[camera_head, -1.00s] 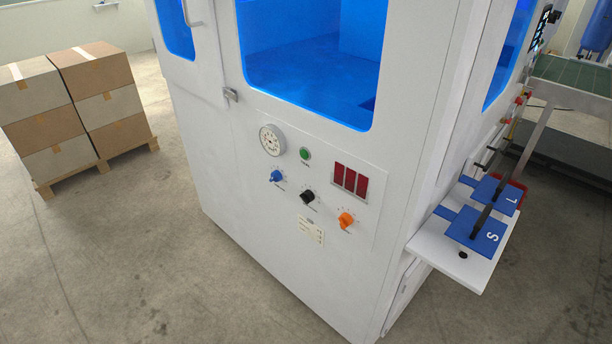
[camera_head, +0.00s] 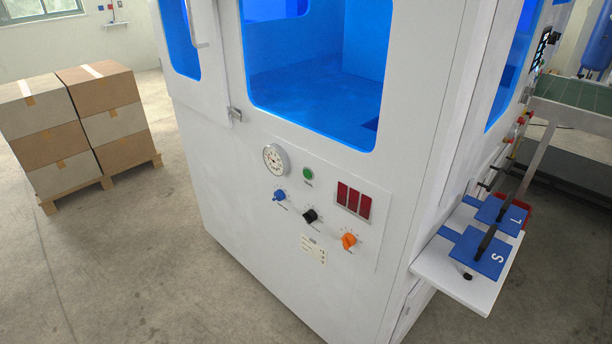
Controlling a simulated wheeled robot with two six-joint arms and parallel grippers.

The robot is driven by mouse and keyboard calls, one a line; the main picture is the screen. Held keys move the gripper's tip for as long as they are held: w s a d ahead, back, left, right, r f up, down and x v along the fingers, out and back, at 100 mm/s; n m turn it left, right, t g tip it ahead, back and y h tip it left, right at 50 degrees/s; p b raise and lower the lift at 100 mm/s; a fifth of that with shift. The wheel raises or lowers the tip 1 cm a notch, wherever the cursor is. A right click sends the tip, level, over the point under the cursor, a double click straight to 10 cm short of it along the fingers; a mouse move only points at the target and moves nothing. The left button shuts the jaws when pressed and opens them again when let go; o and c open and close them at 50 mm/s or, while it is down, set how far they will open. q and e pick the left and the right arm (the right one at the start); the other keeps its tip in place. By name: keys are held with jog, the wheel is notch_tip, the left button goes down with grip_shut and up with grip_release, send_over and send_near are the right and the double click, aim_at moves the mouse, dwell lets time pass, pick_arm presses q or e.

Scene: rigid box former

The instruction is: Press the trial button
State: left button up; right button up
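A small round green button (camera_head: 308,174) sits on the front panel of the white machine (camera_head: 220,180), right of a round dial gauge (camera_head: 276,160). Its label is too small to read, so I cannot tell if it is the trial button. Below are a blue knob (camera_head: 279,195), a black knob (camera_head: 310,215) and an orange knob (camera_head: 348,241). Dark red display windows (camera_head: 353,201) are to their right. Neither of my grippers is in view.
A white side shelf (camera_head: 458,278) with blue plates marked S (camera_head: 478,249) and L (camera_head: 501,212) juts out at the machine's right. Stacked cartons (camera_head: 75,125) stand on a pallet at the left. The floor (camera_head: 130,260) before the machine is clear.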

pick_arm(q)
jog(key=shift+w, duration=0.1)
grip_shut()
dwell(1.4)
